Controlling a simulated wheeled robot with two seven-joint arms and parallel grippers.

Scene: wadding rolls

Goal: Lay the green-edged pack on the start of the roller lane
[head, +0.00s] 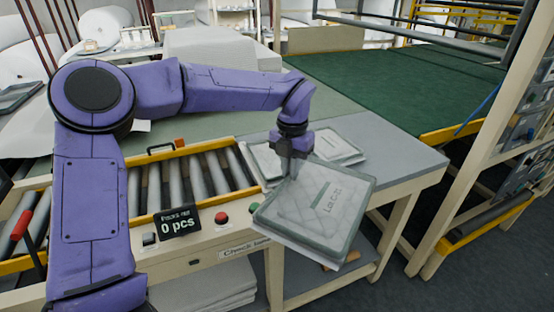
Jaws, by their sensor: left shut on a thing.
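My left gripper (292,168) is shut on the edge of the green-edged pack (325,205). The pack is a flat, clear, quilted-looking packet with a "Lot C" label. It is tilted and held in front of the table's front edge, to the right of the roller lane (187,176). The roller lane has grey rollers between yellow rails, and the rollers that show are bare. My left arm hides its left part. My right gripper is not in view.
Other flat packs lie on the table behind the held one, one at the right (338,147) and one partly hidden (264,158). A black counter display (178,222) reads "0 pcs", beside a red button (221,218). A green belt (395,85) lies behind.

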